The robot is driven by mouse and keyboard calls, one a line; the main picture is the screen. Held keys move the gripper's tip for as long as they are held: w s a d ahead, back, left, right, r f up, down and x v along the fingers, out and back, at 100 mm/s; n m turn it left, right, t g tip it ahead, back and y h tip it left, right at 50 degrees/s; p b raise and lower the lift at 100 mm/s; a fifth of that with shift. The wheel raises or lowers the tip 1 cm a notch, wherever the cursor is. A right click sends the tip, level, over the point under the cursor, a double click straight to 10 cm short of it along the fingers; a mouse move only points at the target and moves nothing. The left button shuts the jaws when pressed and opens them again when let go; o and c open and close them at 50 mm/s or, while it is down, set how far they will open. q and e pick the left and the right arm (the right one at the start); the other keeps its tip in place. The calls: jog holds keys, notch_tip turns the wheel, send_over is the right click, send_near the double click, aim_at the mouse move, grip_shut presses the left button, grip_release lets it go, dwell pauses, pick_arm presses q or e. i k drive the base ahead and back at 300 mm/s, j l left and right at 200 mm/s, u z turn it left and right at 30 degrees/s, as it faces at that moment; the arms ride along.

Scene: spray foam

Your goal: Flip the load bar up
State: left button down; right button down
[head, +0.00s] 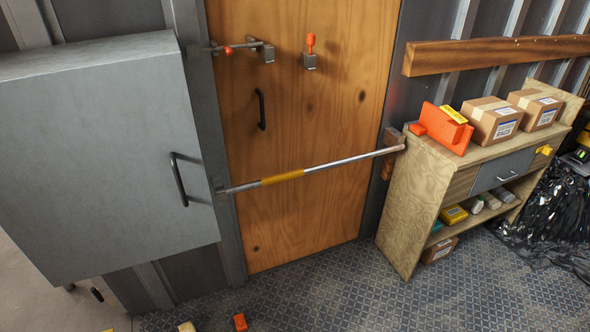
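The load bar (330,164) is a metal rod with a yellow sleeve (283,177). It lies across the lower half of a wooden door (300,225), rising slightly to the right. Its left end is at a dark pivot (222,191) on the grey door post. Its right end rests at a wooden bracket (390,153) beside the shelf unit. Neither of my grippers shows in this view.
A grey cabinet door (90,150) with a dark handle fills the left side. A wooden shelf unit (409,212) with boxes (493,121) and an orange item (440,128) stands right. Small orange (240,321) and yellow (186,326) pieces show at the bottom edge. The patterned floor (360,295) is mostly clear.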

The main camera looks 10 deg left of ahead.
aim_at(300, 172)
jog(key=i+l, duration=0.15)
jog(key=i, duration=0.45)
jog(key=i+l, duration=0.15)
jog(key=i, duration=0.5)
jog(key=i+l, duration=0.15)
jog(key=i, duration=0.45)
